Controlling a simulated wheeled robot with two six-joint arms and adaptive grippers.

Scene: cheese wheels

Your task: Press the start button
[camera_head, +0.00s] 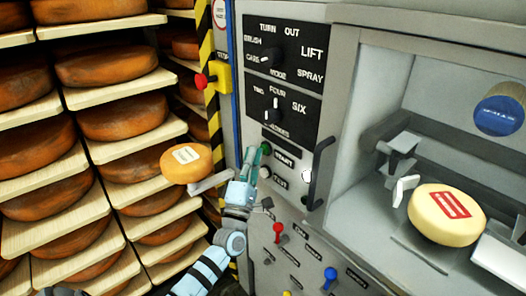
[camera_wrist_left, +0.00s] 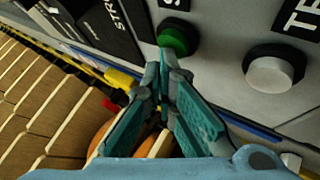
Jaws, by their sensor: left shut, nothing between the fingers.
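The start button is a green round button (camera_head: 265,149) on the grey control panel, beside a black label reading START (camera_head: 284,159). In the left wrist view the green button (camera_wrist_left: 178,39) sits just beyond my fingertips. My left gripper (camera_head: 251,160) is shut and empty, its tips close together in the left wrist view (camera_wrist_left: 165,62). The tips are very near the green button's lower edge; I cannot tell whether they touch it. A white button (camera_head: 265,172) lies below the green one and also shows at the right of the left wrist view (camera_wrist_left: 271,74). My right gripper is not in view.
A black handle (camera_head: 318,173) stands out right of the buttons. Two mode knobs (camera_head: 271,58) are above, and red (camera_head: 278,231) and blue (camera_head: 330,277) levers below. A red stop button (camera_head: 201,81) on yellow and shelves of cheese wheels (camera_head: 107,67) are left.

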